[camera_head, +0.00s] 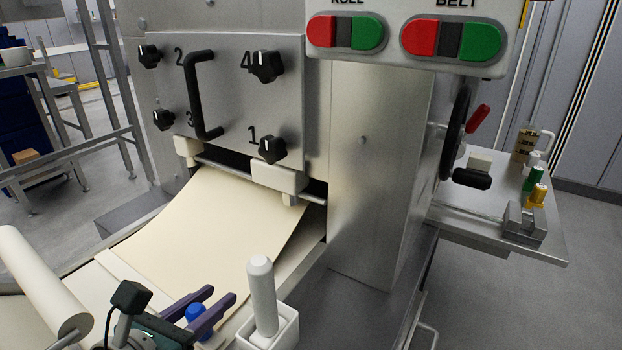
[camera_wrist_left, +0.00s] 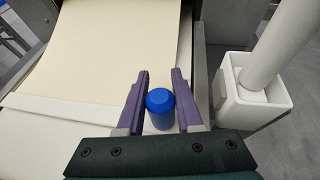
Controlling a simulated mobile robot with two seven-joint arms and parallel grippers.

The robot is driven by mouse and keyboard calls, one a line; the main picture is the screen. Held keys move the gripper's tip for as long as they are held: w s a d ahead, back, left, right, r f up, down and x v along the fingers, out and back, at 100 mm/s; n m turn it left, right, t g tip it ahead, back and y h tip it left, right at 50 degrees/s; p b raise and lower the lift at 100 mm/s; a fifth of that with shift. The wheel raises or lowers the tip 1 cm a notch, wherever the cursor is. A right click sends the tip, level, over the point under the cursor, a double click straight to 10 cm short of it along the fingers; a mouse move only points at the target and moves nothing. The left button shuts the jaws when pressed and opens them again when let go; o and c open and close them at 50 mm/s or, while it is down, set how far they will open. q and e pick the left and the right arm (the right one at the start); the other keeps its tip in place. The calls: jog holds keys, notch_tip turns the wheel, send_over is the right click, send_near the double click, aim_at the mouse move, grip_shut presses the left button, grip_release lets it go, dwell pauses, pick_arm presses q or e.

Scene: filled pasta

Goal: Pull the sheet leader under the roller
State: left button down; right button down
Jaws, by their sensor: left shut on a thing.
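A cream dough sheet (camera_head: 210,235) lies flat on the belt, running from the slot under the machine's front panel toward me; it also shows in the wrist view (camera_wrist_left: 115,50). A white strip (camera_wrist_left: 55,108) crosses its near end. A dark horizontal bar (camera_head: 225,168) and white blocks (camera_head: 278,177) sit at the slot, above the sheet; I cannot tell which part is the roller. My left gripper (camera_head: 222,296) is shut on a blue knob (camera_wrist_left: 160,102), between its purple fingers (camera_wrist_left: 160,74). What the knob attaches to is hidden. My right gripper is not in view.
A white post (camera_head: 262,290) stands in a square white holder (camera_head: 270,332) just right of my left gripper. A cream cylinder (camera_head: 38,280) lies at the left. The machine carries black knobs, a black handle (camera_head: 203,95) and red and green buttons. A side shelf (camera_head: 480,222) holds small items.

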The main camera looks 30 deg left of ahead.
pick_arm(q)
jog(key=c, duration=0.6)
grip_release()
notch_tip(320, 180, up, 20)
jog(key=p, duration=1.1)
